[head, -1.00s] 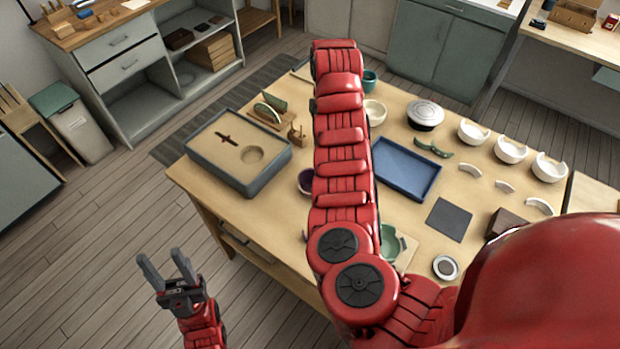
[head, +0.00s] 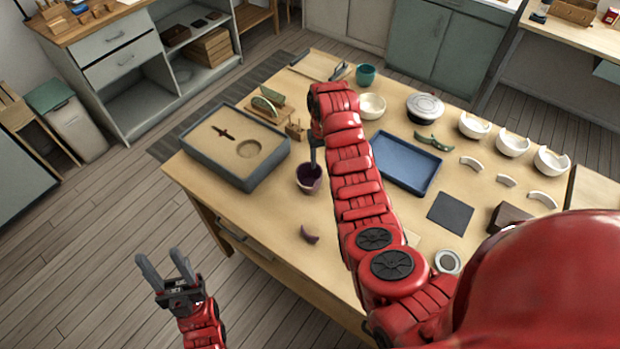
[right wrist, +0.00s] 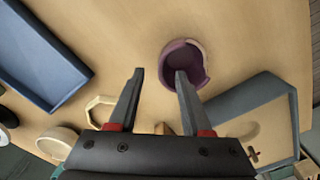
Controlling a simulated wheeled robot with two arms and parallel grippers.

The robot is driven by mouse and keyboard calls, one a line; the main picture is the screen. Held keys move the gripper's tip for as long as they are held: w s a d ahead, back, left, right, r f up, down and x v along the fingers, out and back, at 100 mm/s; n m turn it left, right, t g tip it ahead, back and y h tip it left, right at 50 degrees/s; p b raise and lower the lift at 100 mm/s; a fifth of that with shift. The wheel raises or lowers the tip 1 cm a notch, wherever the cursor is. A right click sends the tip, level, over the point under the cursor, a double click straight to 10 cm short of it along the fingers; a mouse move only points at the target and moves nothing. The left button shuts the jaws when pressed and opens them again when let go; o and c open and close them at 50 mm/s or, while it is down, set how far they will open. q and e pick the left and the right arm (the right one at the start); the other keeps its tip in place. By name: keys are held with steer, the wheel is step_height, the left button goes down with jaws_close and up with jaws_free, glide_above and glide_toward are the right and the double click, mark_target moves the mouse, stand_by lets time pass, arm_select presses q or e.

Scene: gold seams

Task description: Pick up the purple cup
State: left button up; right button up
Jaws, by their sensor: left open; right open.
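The purple cup (head: 309,178) stands on the wooden table, right of the sand tray. In the right wrist view the purple cup (right wrist: 186,62) has a notch broken out of its rim. My right gripper (head: 314,163) is open and partly hidden by its own arm in the head view. In the right wrist view its fingers (right wrist: 158,74) point toward the cup, with one fingertip overlapping the cup in the picture and the other left of it. Contact cannot be told. A purple shard (head: 310,235) lies nearer the front edge. My left gripper (head: 164,270) is open and empty beyond the table's left front edge.
The grey sand tray (head: 205,170) stands left of the cup and the blue tray (head: 408,184) right of it. A cream bowl (head: 372,106), a teal cup (head: 366,75) and wooden holders (head: 268,105) stand farther back. Table around the purple shard is clear.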

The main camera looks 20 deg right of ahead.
mark_target(321, 169)
step_height(321, 169, down, 3)
steer(key=shift+w+a+r+p, duration=0.1)
steer(key=shift+r+p, duration=0.05)
steer(key=shift+p, duration=0.55)
steer(key=shift+f, duration=0.65)
jaws_close()
